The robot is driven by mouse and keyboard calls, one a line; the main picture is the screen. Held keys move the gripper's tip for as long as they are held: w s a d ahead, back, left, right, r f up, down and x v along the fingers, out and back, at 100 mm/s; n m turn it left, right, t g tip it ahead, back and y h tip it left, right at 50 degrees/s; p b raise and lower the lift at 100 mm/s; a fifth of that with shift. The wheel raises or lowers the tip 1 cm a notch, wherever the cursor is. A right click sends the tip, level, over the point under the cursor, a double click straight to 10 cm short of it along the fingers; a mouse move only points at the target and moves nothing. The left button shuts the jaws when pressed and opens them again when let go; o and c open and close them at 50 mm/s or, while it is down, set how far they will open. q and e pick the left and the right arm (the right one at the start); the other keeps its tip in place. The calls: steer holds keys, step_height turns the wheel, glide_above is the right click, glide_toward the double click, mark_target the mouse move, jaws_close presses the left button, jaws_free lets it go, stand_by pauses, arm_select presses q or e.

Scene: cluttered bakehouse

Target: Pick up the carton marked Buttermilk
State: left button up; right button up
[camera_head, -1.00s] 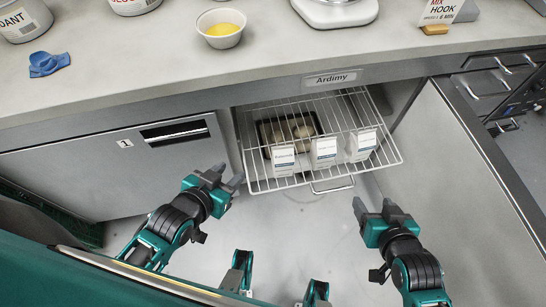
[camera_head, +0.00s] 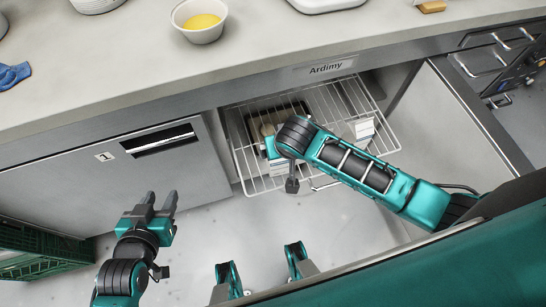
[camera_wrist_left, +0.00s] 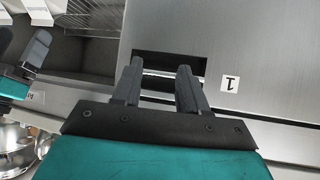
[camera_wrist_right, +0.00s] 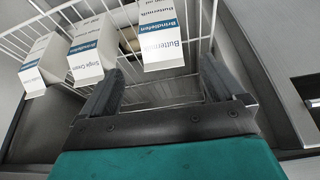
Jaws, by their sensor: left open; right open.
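The Buttermilk carton (camera_wrist_right: 160,38), white with a blue band, is at the top middle of the right wrist view, on a white wire shelf. My right gripper (camera_wrist_right: 158,88) is open below it in that view, with no carton between its fingers. In the head view my right forearm and wrist hide most of this carton and the gripper's fingers. My left gripper (camera_head: 160,198) is open and empty in front of the closed cabinet front; it also shows in the left wrist view (camera_wrist_left: 158,80).
An open door (camera_head: 450,140) bounds the right side. The counter (camera_head: 110,80) overhangs above.

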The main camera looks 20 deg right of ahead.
mark_target(281, 160)
steer(key=x, duration=0.3)
steer(key=shift+w+f+b, duration=0.1)
steer(key=shift+f+b, duration=0.05)
steer(key=shift+b, duration=0.25)
steer(key=shift+w+f, duration=0.25)
steer(key=shift+f, duration=0.2)
steer(key=b+x, duration=0.2)
steer(key=x, duration=0.2)
steer(key=shift+w+a+f, duration=0.1)
steer(key=shift+w+f, duration=0.1)
steer(key=shift+w, duration=0.1)
steer(key=shift+w+f, duration=0.1)
steer(key=shift+f, duration=0.1)
arm_select(q)
steer(key=shift+w+d+f+h, duration=0.15)
steer(key=shift+w+d+f, duration=0.05)
steer(key=shift+w+d, duration=0.2)
steer(key=shift+w+d+f+h, duration=0.2)
steer(key=shift+w+d, duration=0.1)
steer(key=shift+d, duration=0.2)
arm_select(e)
steer(key=c, duration=1.6)
arm_select(q)
steer(key=shift+s+a+f, duration=0.2)
steer(key=shift+s+f, duration=0.05)
steer(key=shift+f, duration=0.05)
arm_select(e)
steer(key=shift+c, duration=0.7)
